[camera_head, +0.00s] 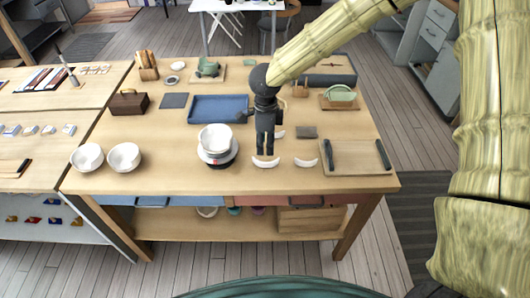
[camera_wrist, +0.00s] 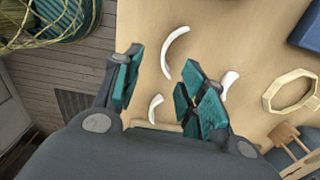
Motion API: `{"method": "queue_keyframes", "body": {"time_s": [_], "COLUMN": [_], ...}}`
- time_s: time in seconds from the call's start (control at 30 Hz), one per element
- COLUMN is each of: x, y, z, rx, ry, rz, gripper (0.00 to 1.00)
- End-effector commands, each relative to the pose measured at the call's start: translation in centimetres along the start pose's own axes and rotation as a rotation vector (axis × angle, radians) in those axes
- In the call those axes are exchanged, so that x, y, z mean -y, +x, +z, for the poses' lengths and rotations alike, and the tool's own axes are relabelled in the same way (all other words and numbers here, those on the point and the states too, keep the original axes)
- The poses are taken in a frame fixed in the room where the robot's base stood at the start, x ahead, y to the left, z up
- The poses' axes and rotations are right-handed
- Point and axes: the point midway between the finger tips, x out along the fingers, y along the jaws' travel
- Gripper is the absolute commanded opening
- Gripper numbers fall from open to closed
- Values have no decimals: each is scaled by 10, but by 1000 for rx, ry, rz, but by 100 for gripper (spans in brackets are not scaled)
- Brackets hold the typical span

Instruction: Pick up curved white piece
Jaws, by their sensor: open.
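Several curved white pieces lie on the wooden table. In the head view, one curved white piece (camera_head: 265,163) lies at the front just below my gripper (camera_head: 265,148). A second curved piece (camera_head: 306,162) lies to its right, and a third (camera_head: 280,134) lies behind, partly hidden by my gripper. In the wrist view, a long curved piece (camera_wrist: 173,52) lies beyond the fingertips, a smaller one (camera_wrist: 155,107) shows between the fingers, and another white piece (camera_wrist: 229,82) is right of the right finger. My gripper (camera_wrist: 160,65) is open and empty, pointing down above the table.
A stack of bowls (camera_head: 215,139) stands just left of my gripper, with two white bowls (camera_head: 123,157) farther left. A wooden board (camera_head: 352,157) with dark bars is on the right. A blue tray (camera_head: 218,108) lies behind. The table's front edge (camera_head: 230,190) is close.

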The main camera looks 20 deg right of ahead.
Motion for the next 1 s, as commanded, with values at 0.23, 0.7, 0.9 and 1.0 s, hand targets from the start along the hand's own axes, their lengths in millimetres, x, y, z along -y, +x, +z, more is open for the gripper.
{"method": "queue_keyframes", "body": {"time_s": [0.23,0.7,0.9,1.0], "x": [0,2,5,5], "y": [20,60,82,95], "z": [-7,-13,-14,-14], "rx": [0,1,-1,-1], "ry": [14,23,21,20], "rz": [4,3,2,2], "gripper": [41,41,41,41]}}
